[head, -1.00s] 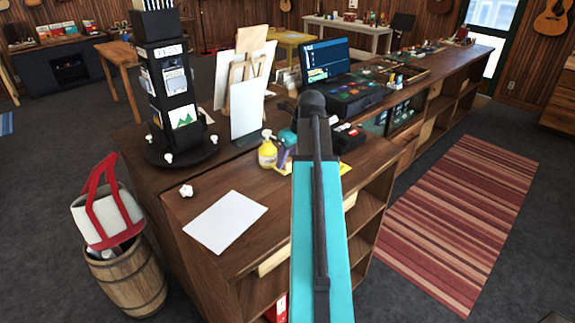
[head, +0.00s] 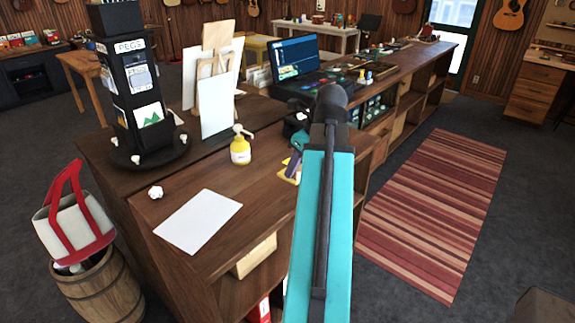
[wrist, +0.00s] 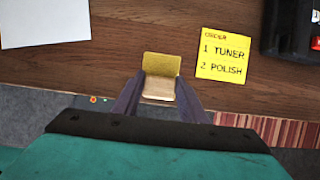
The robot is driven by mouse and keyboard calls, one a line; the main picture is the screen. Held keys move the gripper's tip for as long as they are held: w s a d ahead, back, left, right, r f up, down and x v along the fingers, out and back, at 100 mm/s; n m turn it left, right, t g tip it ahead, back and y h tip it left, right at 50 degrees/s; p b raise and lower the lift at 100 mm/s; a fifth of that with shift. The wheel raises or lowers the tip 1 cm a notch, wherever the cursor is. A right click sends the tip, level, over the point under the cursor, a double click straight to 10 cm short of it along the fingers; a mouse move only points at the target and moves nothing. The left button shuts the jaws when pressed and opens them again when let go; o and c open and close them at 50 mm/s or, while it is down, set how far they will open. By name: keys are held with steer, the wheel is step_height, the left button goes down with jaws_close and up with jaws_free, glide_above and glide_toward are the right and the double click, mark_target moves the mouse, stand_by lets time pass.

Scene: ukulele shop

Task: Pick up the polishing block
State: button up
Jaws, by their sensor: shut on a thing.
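The polishing block (wrist: 161,72) has a yellow face and a pale wooden lower part. In the wrist view it sits between the two dark fingers of my gripper (wrist: 160,82), which is shut on it. The wooden counter is behind it; I cannot tell for sure how high the block is above it. In the head view the block (head: 288,173) shows as a small yellowish patch by my gripper (head: 292,163), left of my teal arm, which hides part of the counter.
A yellow order note (wrist: 223,58) reads tuner and polish. A laptop (head: 295,60) is farther back.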

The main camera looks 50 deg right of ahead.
steer(key=shift+s, duration=0.4)
steer(key=o, duration=0.4)
steer(key=shift+c, duration=1)
